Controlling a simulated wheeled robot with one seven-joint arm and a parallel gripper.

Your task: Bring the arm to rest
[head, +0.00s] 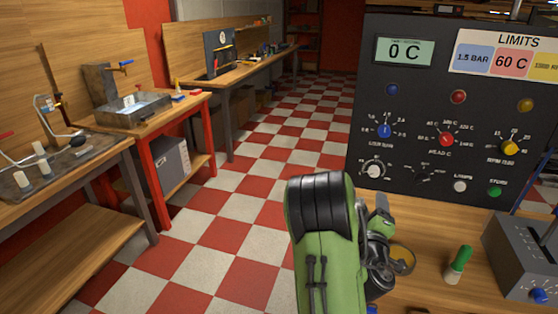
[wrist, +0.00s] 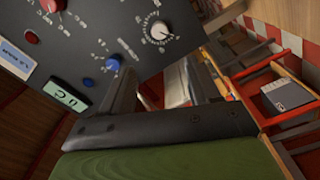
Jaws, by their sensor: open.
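My green arm (head: 322,240) rises at the bottom centre of the head view, in front of the panel's left edge and the bench. My gripper (wrist: 163,75) shows in the wrist view as two dark fingers spread apart, with nothing between them. The dark control panel (head: 450,180) stands on the right with several knobs and a display reading 0 C. It also fills the upper left of the wrist view (wrist: 115,30), tilted, beyond the fingers; I cannot tell the gap.
The wooden bench (head: 430,290) below the panel carries a green-handled object (head: 458,264) and a grey box with levers (head: 525,255). Workbenches with a metal basin (head: 130,108) line the left wall. The red and white checkered floor (head: 255,185) between is clear.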

